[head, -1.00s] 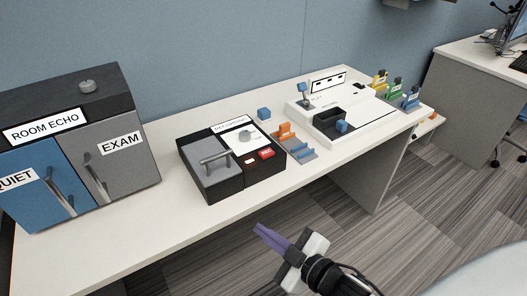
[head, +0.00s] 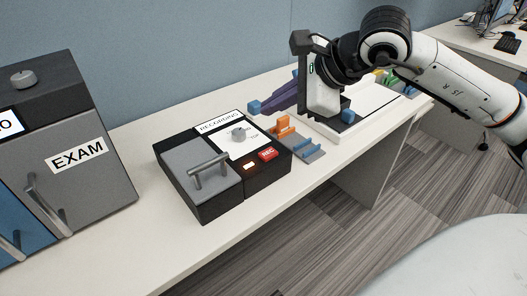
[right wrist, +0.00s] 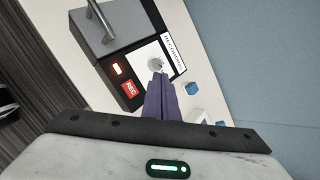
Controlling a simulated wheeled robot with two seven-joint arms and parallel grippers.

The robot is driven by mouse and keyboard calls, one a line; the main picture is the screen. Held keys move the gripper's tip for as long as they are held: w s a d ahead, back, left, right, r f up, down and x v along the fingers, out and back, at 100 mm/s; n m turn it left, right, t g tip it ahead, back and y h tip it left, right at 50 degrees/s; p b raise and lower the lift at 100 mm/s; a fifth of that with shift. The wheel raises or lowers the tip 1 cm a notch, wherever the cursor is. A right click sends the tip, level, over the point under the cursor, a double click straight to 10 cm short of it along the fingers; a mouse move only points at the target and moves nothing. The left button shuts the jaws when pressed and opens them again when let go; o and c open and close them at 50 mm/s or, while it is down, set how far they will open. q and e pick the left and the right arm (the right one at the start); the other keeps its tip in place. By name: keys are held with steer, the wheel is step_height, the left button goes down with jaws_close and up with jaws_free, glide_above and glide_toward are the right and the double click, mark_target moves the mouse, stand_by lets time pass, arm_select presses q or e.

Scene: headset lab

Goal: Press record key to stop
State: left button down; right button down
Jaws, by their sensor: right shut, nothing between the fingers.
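The recorder, a black box (head: 208,207) labelled RECORDING, stands on the table in the middle of the head view. Its red REC key (head: 268,154) is on the right front of its top, beside a small lit window (head: 248,166). A grey knob (head: 238,133) sits on its white panel. The REC key also shows in the right wrist view (right wrist: 130,89). My right gripper (head: 262,108) is shut and empty, its purple fingers pointing left, above the table behind and right of the recorder. It is apart from the key. My left gripper is out of view.
A cabinet with a grey EXAM door (head: 88,170) stands at the left. An orange and blue holder (head: 298,143) is just right of the recorder. A white tray (head: 345,128) lies partly hidden under my right arm. The table front left of the recorder is clear.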

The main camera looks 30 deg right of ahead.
steer(key=shift+d, duration=0.1)
stand_by(0.3)
steer(key=b, duration=0.7)
glide_above(273, 155)
step_height(273, 155, down, 8)
steer(key=shift+r, duration=0.1)
steer(key=shift+f, duration=0.35)
steer(key=shift+f+b, duration=0.15)
steer(key=shift+b, duration=0.2)
